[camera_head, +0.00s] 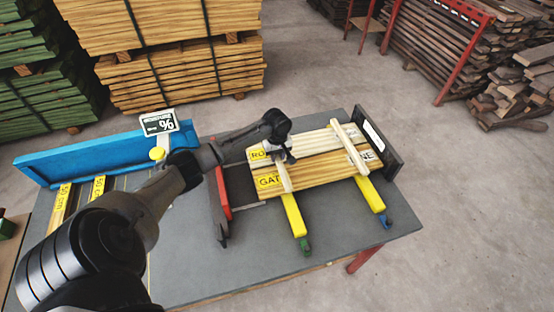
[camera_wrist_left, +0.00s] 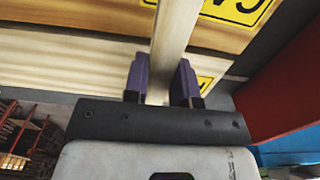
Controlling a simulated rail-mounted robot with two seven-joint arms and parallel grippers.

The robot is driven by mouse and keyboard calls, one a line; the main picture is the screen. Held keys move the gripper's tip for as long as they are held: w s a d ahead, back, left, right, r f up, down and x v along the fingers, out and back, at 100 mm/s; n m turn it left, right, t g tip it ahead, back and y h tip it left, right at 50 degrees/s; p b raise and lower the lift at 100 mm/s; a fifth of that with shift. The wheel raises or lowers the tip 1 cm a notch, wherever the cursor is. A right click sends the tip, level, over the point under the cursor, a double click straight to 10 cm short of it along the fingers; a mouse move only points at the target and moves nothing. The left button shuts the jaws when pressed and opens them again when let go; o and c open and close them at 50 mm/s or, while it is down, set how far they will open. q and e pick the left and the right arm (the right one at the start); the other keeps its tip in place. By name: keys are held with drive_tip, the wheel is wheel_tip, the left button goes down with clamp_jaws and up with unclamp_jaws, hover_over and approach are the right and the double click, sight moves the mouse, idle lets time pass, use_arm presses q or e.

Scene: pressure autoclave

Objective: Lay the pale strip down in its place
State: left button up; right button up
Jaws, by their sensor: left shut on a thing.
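A pale strip (camera_head: 284,176) lies across or just above the wide yellowish boards (camera_head: 320,170) near their left end; I cannot tell whether it touches them. My left gripper (camera_head: 282,154) is shut on this strip, near its far end. In the left wrist view the strip (camera_wrist_left: 172,40) runs between the two purple fingers (camera_wrist_left: 161,82), with the boards behind it. A second pale strip (camera_head: 349,147) lies across the boards near their right end. Two yellow bars with a green end (camera_head: 294,217) and a blue end (camera_head: 371,197) stick out at the boards' near side. My right gripper is not in view.
A dark upright plate (camera_head: 382,140) stands at the boards' right end. A red and dark piece (camera_head: 222,205) stands at their left. A blue-walled tray (camera_head: 95,156) with labelled slats is at the table's left. The grey tabletop (camera_head: 250,255) is bare in front.

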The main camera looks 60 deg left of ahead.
use_arm(q)
wheel_tip(320, 180, down, 2)
drive_tip(key=shift+f, duration=0.1)
drive_tip(key=shift+f, duration=0.15)
drive_tip(key=o, duration=0.9)
drive_tip(key=shift+f, duration=0.1)
drive_tip(key=shift+o, duration=0.2)
drive_tip(key=shift+r, duration=0.2)
wheel_tip(320, 180, up, 11)
drive_tip(key=shift+f+p, duration=0.15)
drive_tip(key=shift+p, duration=0.7)
drive_tip(key=shift+r, duration=0.75)
